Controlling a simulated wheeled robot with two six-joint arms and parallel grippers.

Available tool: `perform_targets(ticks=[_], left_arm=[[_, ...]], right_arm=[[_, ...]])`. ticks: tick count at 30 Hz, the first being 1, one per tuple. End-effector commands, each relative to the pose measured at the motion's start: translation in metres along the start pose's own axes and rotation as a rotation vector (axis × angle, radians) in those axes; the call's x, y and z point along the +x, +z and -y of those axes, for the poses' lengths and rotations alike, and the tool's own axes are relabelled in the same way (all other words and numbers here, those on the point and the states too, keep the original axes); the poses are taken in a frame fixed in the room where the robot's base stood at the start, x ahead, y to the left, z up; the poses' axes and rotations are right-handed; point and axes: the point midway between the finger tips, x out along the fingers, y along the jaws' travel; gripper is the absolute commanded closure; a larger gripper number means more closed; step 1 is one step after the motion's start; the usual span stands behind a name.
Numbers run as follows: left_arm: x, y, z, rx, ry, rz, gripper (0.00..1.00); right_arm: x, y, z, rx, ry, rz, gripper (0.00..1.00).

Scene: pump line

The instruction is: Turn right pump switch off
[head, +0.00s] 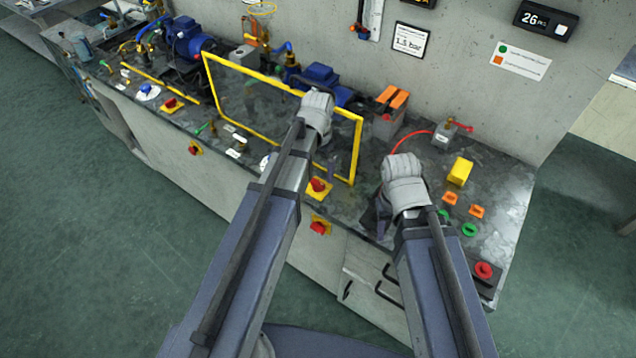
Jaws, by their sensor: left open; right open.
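A red rotary switch (318,185) on a yellow plate sits on the counter top, just right of my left forearm. A second red switch on a yellow plate (320,228) is on the counter's front face below it. I cannot tell which way their knobs point. My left gripper (328,168) is open, hanging below its pale wrist near the yellow frame and just above the upper switch; its fingers are mostly hidden. My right gripper (377,216) is open and points down near the counter's front edge, right of the switches, apart from them.
A yellow frame (271,77) stands before the blue right pump (320,75). A left pump (188,40) has its own red switches (171,104). Orange-topped batteries (392,98), a yellow box (460,171) and several buttons, including a red one (484,270), are to the right.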

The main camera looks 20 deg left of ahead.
Motion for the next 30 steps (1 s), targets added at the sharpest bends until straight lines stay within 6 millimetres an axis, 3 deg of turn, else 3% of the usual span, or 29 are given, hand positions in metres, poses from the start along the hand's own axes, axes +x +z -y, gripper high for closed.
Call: perform_targets(ticks=[1, 9, 21, 30], left_arm=[[0.014, 0.0, 0.0, 0.0, 0.0, 0.0, 0.1], [0.045, 0.0, 0.0, 0.0, 0.0, 0.0, 0.1], [0.049, 0.0, 0.0, 0.0, 0.0, 0.0, 0.1], [0.049, 0.0, 0.0, 0.0, 0.0, 0.0, 0.43]], right_arm=[[0.013, -0.001, 0.001, 0.0, 0.0, 0.0, 0.5], [0.045, -0.003, 0.004, 0.0, 0.0, 0.0, 0.5], [0.049, -0.003, 0.005, 0.0, 0.0, 0.0, 0.5], [0.049, -0.003, 0.005, 0.0, 0.0, 0.0, 0.5]])
